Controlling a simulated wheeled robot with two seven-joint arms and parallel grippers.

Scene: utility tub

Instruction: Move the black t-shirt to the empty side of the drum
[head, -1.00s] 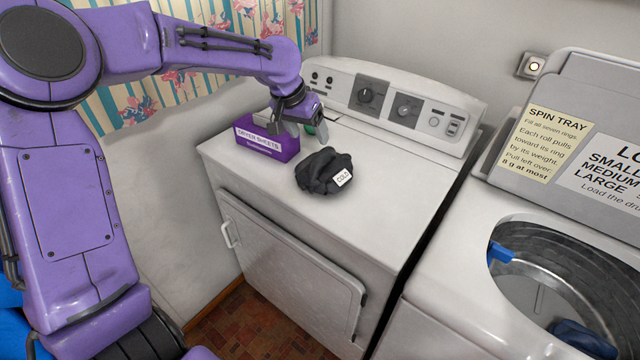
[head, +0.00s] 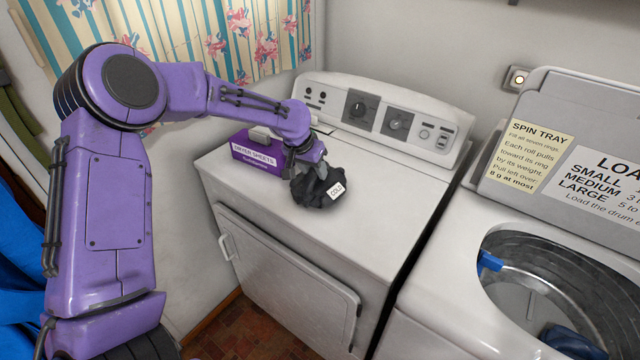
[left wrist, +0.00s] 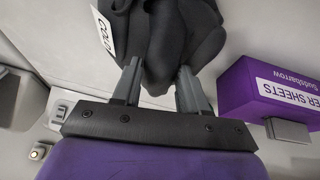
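The black t-shirt (head: 318,192) is a dark crumpled bundle with a white COLD tag, lying on top of the white dryer. My left gripper (head: 303,168) is down at the bundle's upper left part. In the left wrist view, the fingers (left wrist: 160,78) are apart with a fold of the black cloth (left wrist: 165,35) between them; they do not look closed on it. The drum (head: 530,300) is the round metal tub in the open washer at the right. My right gripper is not in view.
A purple dryer sheets box (head: 258,158) stands left of the bundle, close to my left gripper; it also shows in the left wrist view (left wrist: 275,85). The dryer's control panel (head: 385,118) rises behind. A blue piece (head: 489,261) sits at the drum's left rim. The dryer top's front is clear.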

